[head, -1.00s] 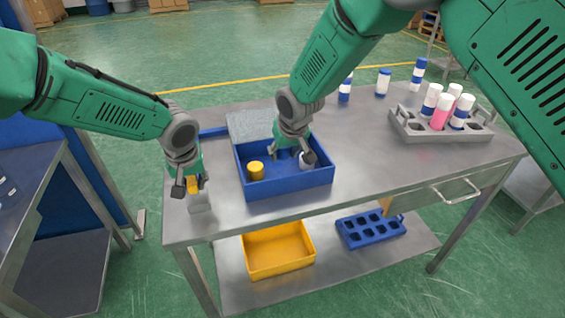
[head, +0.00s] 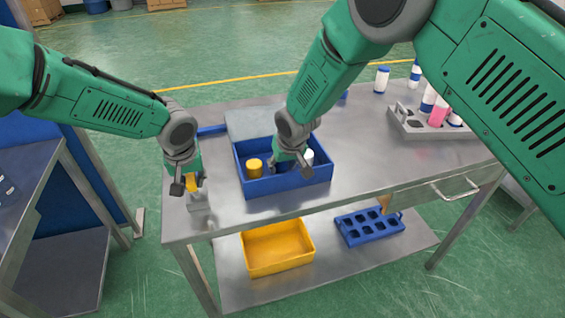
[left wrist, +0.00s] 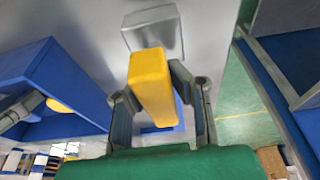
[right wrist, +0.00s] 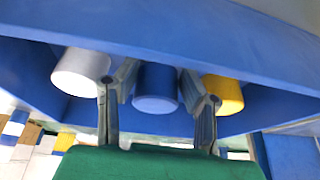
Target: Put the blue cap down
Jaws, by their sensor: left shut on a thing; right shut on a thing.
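The blue cap (right wrist: 156,95) is between the fingers of my right gripper (right wrist: 157,100), inside the blue bin (head: 290,185). My right gripper (head: 290,167) is shut on this cap and reaches down into the bin. In the right wrist view, a white cap (right wrist: 78,74) is left of the fingers and a yellow cap (right wrist: 224,94) is right of them. I cannot tell whether the blue cap touches the bin floor. My left gripper (head: 186,185) is shut on a yellow block (left wrist: 152,85), over a small grey metal block (head: 198,203) at the table's left.
A grey rack (head: 425,128) with white, blue and pink cans stands at the right. More cans stand behind it. A grey pad (head: 250,122) lies behind the bin. A yellow tray (head: 278,250) and blue holder (head: 369,229) are on the lower shelf. The table's middle is clear.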

